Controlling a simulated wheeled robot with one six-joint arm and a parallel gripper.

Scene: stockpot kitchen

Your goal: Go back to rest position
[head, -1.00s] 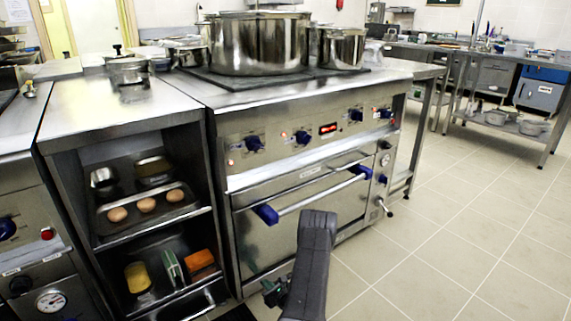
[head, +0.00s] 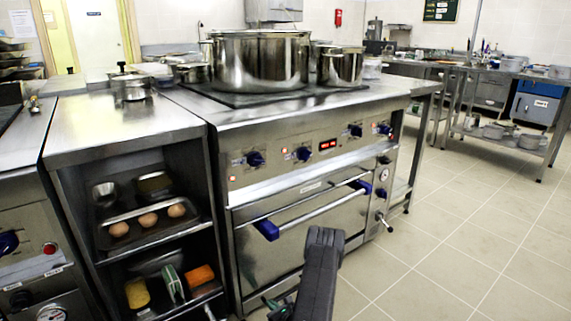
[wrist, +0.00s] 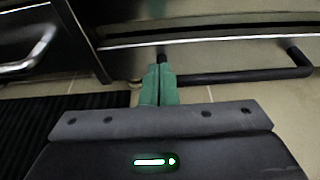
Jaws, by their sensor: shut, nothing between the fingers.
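My gripper (wrist: 159,78) shows in the wrist view with its two green fingers pressed together and nothing between them. In the head view my gripper (head: 272,303) is small and low, partly hidden behind my dark arm, in front of the oven's lower part. The steel stove with its oven door (head: 300,235) stands just beyond it. The fingers point toward the stove's lower front in the wrist view, where I cannot tell the exact gap.
A large pot (head: 262,62) and a smaller pot (head: 342,67) stand on the stove. An open shelf unit on the left holds a tray with three eggs (head: 148,220). A dark mat (wrist: 60,117) lies on the floor. Tiled floor (head: 440,250) on the right is clear.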

